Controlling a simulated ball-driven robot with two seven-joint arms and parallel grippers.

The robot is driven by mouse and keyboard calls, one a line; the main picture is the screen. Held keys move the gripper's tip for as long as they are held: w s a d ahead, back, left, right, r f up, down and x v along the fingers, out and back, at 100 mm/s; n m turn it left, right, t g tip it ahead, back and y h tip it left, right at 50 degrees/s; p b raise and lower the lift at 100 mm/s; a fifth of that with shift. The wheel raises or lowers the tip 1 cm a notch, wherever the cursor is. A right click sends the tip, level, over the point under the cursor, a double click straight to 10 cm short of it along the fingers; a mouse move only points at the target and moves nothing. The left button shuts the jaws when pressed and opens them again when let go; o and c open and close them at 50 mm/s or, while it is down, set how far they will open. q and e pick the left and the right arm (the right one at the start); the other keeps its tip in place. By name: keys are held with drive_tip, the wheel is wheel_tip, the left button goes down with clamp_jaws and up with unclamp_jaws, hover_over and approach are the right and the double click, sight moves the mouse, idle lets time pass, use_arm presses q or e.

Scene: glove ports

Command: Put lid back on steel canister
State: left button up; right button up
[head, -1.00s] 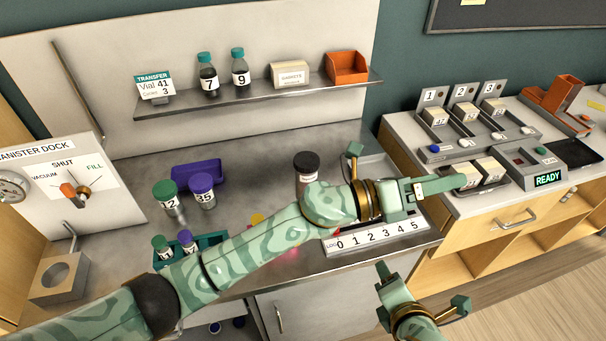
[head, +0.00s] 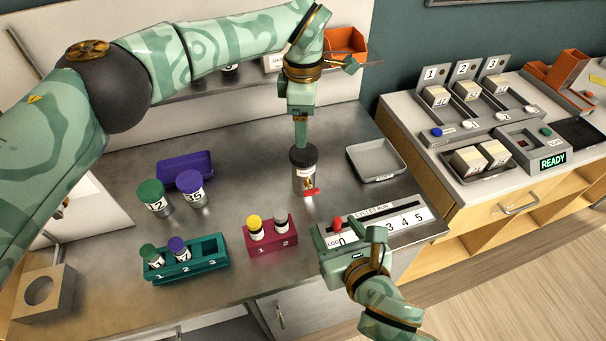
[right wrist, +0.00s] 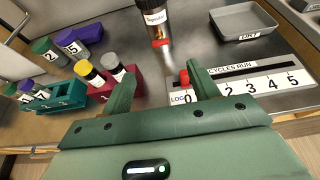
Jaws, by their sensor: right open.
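No canister is seen open. Two metal-bodied canisters stand on the bench at left in the head view: one marked 12 with a green lid (head: 151,189), one marked 35 with a purple lid (head: 188,180). A jar with a black lid (head: 303,156) and a white label stands mid-bench; its lower body shows in the right wrist view (right wrist: 154,20). My left gripper (head: 301,142) points straight down at the black lid, at or just above it; its fingers are seen edge-on. My right gripper (head: 350,234) is open and empty at the bench front, near a red slider knob (head: 337,224).
A teal rack (head: 215,262) and a magenta rack (head: 272,244) hold small vials. A purple holder (head: 184,167) is behind the canisters. A grey tray (head: 376,160) lies right of the jar. The numbered cycles scale (head: 410,219) lies along the front edge.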

sight(312, 192)
drive_tip(key=x, duration=1.6)
drive_tip(key=shift+w+f, duration=0.1)
drive_tip(key=shift+f, duration=0.05)
clamp_jaws()
